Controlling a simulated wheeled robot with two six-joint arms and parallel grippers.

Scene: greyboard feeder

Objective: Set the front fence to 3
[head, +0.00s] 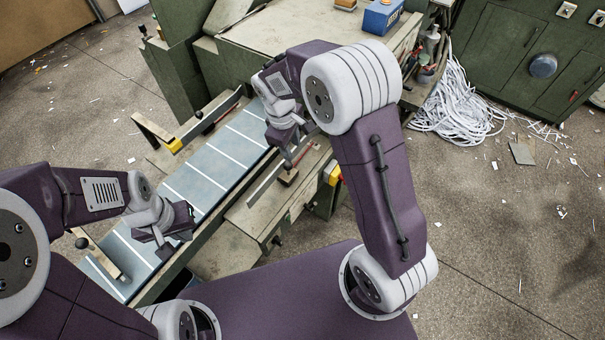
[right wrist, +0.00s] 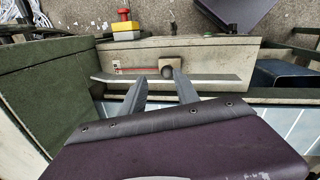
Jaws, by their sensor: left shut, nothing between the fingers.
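The near-side fence (head: 264,183) is a long pale metal strip along the feeder bed. It also shows in the right wrist view (right wrist: 215,82). A dark round knob (right wrist: 168,71) sits by a pale block (right wrist: 180,62) at the fence, beside a scale with a red line (right wrist: 138,69); its figures are too small to read. My right gripper (head: 290,160) is above this fence; in the right wrist view its fingers (right wrist: 158,86) are apart, pointing toward the knob, with nothing visible between them. My left gripper (head: 184,226) is shut and empty over the bed's near-left part.
The blue-grey bed (head: 205,172) has white cross lines. Another fence (head: 210,117) runs along its far side, and a knob (head: 82,243) stands at the left end. A yellow box with a red button (right wrist: 126,30) is beyond the near fence. Paper strips (head: 458,105) lie right.

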